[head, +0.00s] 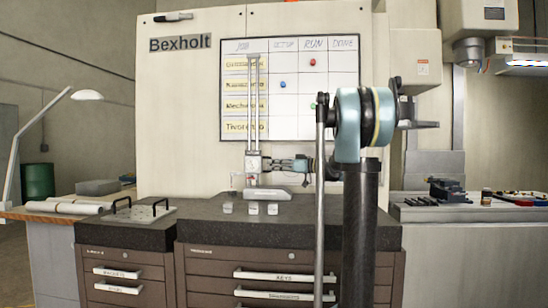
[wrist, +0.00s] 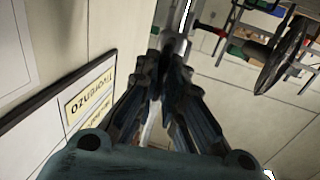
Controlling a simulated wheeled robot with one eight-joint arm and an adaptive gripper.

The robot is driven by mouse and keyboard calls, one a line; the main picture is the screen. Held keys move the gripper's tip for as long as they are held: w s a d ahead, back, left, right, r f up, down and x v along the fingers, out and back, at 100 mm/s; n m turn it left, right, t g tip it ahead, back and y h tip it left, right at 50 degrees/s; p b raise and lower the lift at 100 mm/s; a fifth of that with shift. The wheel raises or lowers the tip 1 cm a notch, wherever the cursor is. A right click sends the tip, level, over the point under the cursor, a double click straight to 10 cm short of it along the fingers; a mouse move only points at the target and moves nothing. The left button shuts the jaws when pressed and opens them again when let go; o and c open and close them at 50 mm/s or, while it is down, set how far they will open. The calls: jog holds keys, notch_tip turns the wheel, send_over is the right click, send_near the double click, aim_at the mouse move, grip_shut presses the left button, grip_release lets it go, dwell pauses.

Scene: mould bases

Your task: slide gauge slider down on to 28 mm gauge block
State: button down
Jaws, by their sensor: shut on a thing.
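The height gauge (head: 253,100) stands upright on the dark granite plate, with tall twin pale columns and a wide metal base (head: 267,194). Its gauge slider (head: 253,164) is low on the columns, a little above the base. My gripper (head: 268,163) reaches in from the right and is shut on the slider's side. In the wrist view my gripper's fingers (wrist: 168,75) close together in front of the bright metal column (wrist: 180,28); what lies between them is mostly hidden. Small pale blocks (head: 228,208) sit in front of the base; their sizes are unreadable, so I cannot tell the 28 mm gauge block.
The granite plate (head: 300,235) tops a brown drawer cabinet. A plate with two black handles (head: 140,211) lies on the left. A whiteboard (head: 325,85) hangs behind the gauge. A machine bench with tools (head: 470,205) stands at the right. Space above the slider is clear.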

jog(key=shift+d+f, duration=0.1)
jog(key=shift+f, duration=0.5)
jog(key=shift+w, duration=0.1)
jog(key=c, duration=1.7)
grip_release()
jog(key=shift+d+f, duration=0.1)
jog(key=v, duration=1.2)
